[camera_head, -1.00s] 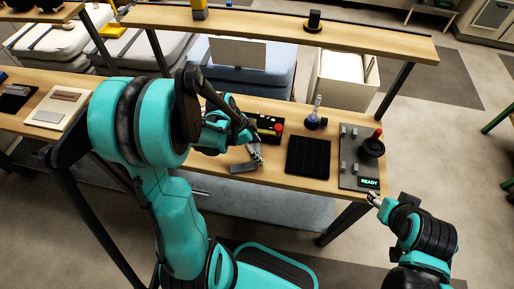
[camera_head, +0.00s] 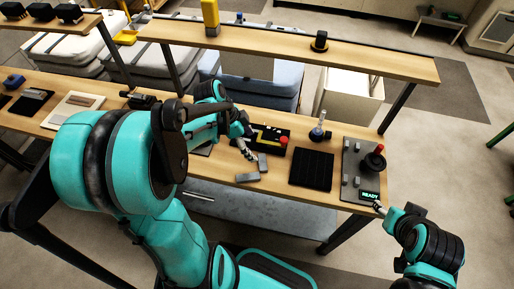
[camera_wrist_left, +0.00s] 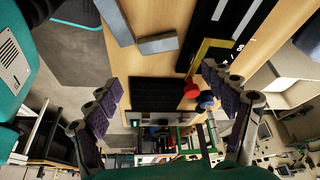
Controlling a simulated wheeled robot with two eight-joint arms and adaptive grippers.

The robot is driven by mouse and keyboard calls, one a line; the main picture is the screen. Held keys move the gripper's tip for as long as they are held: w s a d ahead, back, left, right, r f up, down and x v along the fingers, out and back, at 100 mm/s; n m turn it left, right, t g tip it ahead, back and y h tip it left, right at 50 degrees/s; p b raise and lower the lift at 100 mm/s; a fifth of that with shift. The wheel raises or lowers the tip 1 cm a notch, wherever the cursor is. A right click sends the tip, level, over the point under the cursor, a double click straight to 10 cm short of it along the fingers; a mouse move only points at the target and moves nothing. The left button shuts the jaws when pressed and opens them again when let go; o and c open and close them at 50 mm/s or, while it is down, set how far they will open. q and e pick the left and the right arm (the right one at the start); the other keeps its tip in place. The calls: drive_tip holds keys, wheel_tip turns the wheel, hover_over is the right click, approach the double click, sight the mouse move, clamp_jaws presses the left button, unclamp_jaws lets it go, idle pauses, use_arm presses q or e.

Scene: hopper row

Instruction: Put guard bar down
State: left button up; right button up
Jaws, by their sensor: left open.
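Two short grey bars lie on the wooden bench: the front bar (camera_head: 248,177) and a second bar (camera_head: 262,163) just behind it. I cannot tell for certain which piece is the guard bar. My left gripper (camera_head: 247,150) is open and empty, beside the bars and near the black panel (camera_head: 270,138) with a yellow strip and red button. In the left wrist view its fingers (camera_wrist_left: 160,80) are wide apart. My right gripper (camera_head: 378,207) is by the READY panel's front corner; its fingers are too small to read.
A black ribbed mat (camera_head: 311,169) lies right of the bars. The grey READY panel (camera_head: 350,180) with a red-topped knob is at the bench's right end. A blue-based upright device (camera_head: 318,133) stands behind the mat. A raised shelf (camera_head: 290,48) runs along the back.

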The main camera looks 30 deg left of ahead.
use_arm(q)
drive_tip(key=s+d+r+n+t+y, duration=0.4)
drive_tip(key=s+d+r+n, duration=0.3)
drive_tip(key=n, duration=0.4)
drive_tip(key=shift+d+r+t, duration=0.4)
drive_tip(key=shift+d+r, duration=0.1)
drive_tip(key=shift+r, duration=0.45)
drive_tip(key=shift+f, duration=0.1)
wheel_tip(320, 180, down, 3)
drive_tip(key=b, duration=0.3)
drive_tip(key=shift+s+f, duration=0.1)
